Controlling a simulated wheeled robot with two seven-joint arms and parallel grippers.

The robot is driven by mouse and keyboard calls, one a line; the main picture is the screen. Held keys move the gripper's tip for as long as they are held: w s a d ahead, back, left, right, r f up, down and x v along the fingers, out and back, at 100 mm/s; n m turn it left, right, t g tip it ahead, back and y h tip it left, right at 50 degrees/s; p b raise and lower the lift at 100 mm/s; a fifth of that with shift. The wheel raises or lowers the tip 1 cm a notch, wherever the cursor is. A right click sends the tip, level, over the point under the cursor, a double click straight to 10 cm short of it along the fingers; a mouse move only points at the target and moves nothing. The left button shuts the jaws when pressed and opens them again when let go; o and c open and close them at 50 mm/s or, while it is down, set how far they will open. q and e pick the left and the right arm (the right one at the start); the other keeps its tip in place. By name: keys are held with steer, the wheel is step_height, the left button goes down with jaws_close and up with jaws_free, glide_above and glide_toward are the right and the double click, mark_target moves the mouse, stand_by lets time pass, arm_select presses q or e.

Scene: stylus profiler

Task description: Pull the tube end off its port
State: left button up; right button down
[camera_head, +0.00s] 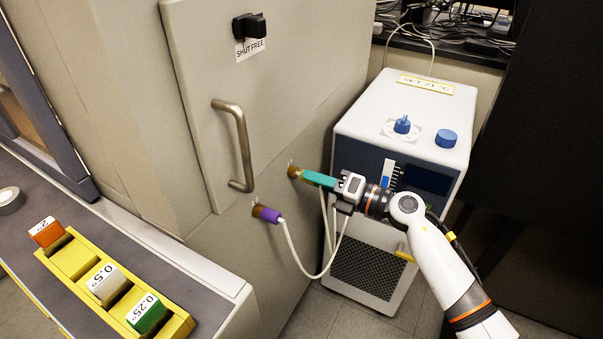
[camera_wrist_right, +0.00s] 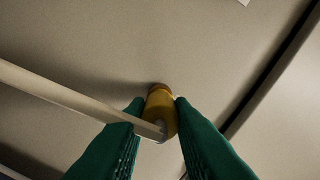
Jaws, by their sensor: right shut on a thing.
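My right gripper (camera_head: 305,176) reaches in from the right with teal fingers, shut at the wall of the large beige cabinet. In the right wrist view, its fingertips (camera_wrist_right: 160,112) close on both sides of a yellow-brown tube end (camera_wrist_right: 161,108). A pale tube (camera_wrist_right: 70,97) runs from it to the left. Beyond the tube end, a brown port (camera_wrist_right: 159,87) meets the panel; no clear gap shows between them. The port area (camera_head: 293,170) also shows in the head view. A purple tube end (camera_head: 270,215) sits on a second brown port below left. My left gripper is out of view.
A white and blue chiller (camera_head: 410,110) stands behind my right wrist. The cabinet door has a metal handle (camera_head: 240,145). A yellow rack (camera_head: 75,262) with labelled blocks lies on the bench at left. The pale tubes (camera_head: 312,275) hang in a loop above the floor.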

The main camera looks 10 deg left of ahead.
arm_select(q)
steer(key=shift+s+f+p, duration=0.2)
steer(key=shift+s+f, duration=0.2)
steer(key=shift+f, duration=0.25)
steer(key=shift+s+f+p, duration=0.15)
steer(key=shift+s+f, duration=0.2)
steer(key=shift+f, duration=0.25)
arm_select(e)
steer(key=v, duration=0.3)
steer(key=shift+s+d, duration=0.1)
steer(key=shift+d, duration=0.1)
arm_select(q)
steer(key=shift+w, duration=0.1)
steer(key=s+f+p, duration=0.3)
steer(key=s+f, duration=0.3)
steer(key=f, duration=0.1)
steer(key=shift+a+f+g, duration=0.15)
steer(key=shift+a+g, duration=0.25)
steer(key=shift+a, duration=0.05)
arm_select(e)
steer(key=d+r, duration=0.1)
steer(key=s+d+r, duration=0.1)
steer(key=d, duration=0.1)
steer(key=s+d+r, duration=0.1)
steer(key=shift+d, duration=0.3)
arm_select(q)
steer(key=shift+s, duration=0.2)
